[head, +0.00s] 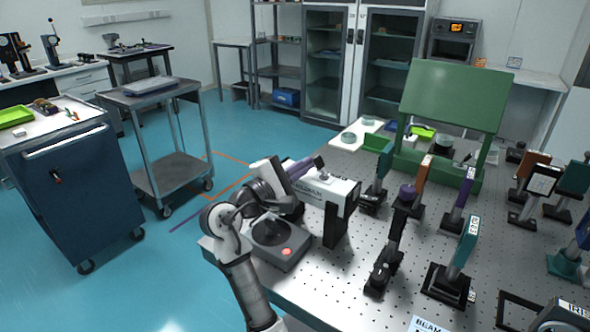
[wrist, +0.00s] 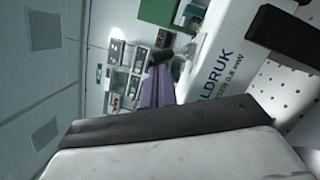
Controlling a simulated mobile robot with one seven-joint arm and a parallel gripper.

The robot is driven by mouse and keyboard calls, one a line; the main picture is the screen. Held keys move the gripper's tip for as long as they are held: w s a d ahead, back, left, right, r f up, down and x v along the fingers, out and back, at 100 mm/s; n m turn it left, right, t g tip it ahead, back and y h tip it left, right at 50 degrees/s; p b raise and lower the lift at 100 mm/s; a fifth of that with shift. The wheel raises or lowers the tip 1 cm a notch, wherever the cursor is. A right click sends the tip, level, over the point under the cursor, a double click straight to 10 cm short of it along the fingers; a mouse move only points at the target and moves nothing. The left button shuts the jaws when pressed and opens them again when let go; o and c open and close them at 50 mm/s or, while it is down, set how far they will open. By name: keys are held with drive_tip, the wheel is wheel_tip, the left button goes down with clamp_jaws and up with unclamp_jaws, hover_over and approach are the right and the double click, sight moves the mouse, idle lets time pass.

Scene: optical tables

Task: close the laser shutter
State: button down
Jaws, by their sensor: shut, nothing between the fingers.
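The laser is a white box (head: 328,192) with dark lettering, on the perforated optical table. It also shows in the wrist view (wrist: 220,65), lettered "LDRUK" and "0.8 mW". A black upright plate (head: 338,222) stands at its front end; a black block shows there in the wrist view (wrist: 282,36). A small dark piece (head: 324,177) sits on the laser's top; I cannot tell if it is the shutter or how it is set. My gripper (head: 319,161), purple with dark tips, is shut and empty, just above the laser's rear top. Its tips show in the wrist view (wrist: 161,58).
A grey box with a red button (head: 287,251) stands beside the laser, below my arm. Several optics posts (head: 450,285) stand to the right. A green board (head: 452,95) rises behind.

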drive_tip(key=shift+d+r+m+g+p, duration=0.1)
drive_tip(key=shift+r+m+g+p, duration=0.25)
drive_tip(key=shift+m, duration=0.65)
drive_tip(key=m, duration=0.2)
drive_tip(key=r+m+p, duration=0.1)
drive_tip(key=shift+s+d+g, duration=0.25)
drive_tip(key=shift+d, duration=0.05)
drive_tip(key=m, duration=0.1)
drive_tip(key=d+m, duration=0.1)
drive_tip(key=m+y, duration=0.1)
drive_tip(key=m, duration=0.1)
drive_tip(key=shift+s+d+r+g+p, duration=0.15)
drive_tip(key=shift+s+r+g+p, duration=0.2)
drive_tip(key=shift+r+g, duration=0.05)
drive_tip(key=shift+s, duration=0.1)
